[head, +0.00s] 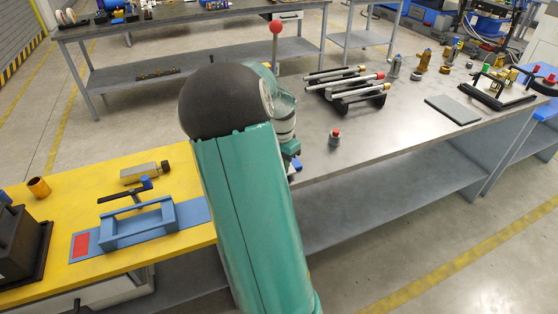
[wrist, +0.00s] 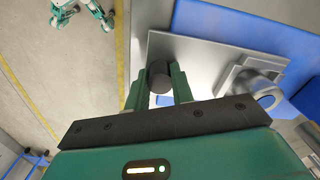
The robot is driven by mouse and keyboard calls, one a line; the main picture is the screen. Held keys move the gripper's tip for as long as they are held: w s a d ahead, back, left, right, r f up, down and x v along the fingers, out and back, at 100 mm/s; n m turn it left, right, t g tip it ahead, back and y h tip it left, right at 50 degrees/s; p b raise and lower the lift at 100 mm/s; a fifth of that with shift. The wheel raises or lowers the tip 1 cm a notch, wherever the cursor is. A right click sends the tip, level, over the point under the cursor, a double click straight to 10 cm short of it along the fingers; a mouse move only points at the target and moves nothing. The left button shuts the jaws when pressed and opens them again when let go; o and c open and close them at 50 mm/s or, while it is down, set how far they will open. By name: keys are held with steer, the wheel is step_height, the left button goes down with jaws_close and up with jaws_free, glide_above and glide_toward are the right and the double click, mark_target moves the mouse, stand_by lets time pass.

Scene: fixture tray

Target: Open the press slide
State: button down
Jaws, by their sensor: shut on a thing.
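In the wrist view my gripper (wrist: 160,83) has its two green fingers closed on a dark round knob (wrist: 158,72). The knob stands against a grey metal slide plate (wrist: 200,58). A stepped metal block with a round boss (wrist: 268,88) sits to the right, on a blue base (wrist: 245,28). In the head view my arm hides my gripper and most of the press. Only a red ball-topped lever (head: 276,28) and a bit of blue (head: 294,166) show beside my arm. I cannot tell how far the slide stands out.
A yellow bench top with a blue fixture (head: 140,226) and a black box (head: 20,245) lies at left. Floor is clear in front.

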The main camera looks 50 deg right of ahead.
steer(key=s+a, duration=0.3)
steer(key=s, duration=0.3)
steer(key=shift+s+a, duration=0.25)
steer(key=shift+a, duration=0.1)
steer(key=c, duration=1.2)
jaws_free()
step_height(320, 180, up, 14)
